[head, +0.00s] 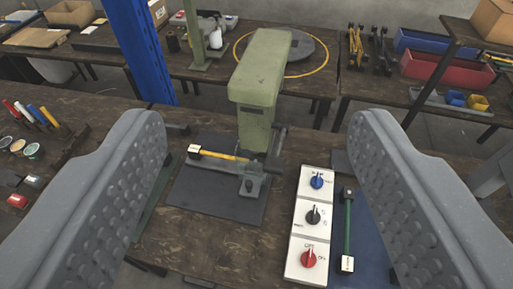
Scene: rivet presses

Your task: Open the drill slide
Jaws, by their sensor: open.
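My gripper (257,135) is open and empty. Its two grey studded fingers stand wide apart at the left and right of the head view. Between and beyond them a green press (258,85) stands on a wooden bench. At its foot, a low slide fixture (235,172) with a yellow bar and a white tag lies on a dark mat (216,205). To the right, a green bar (348,228) with tagged ends lies by a blue mat (372,240). The tags are too small to read, so I cannot tell which is the drill slide.
A white panel (313,225) with blue, black and red knobs stands left of the green bar. A blue post (140,50) rises at the back left. Coloured-handled tools (38,115) lie at the far left. Benches with bins (445,68) stand behind.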

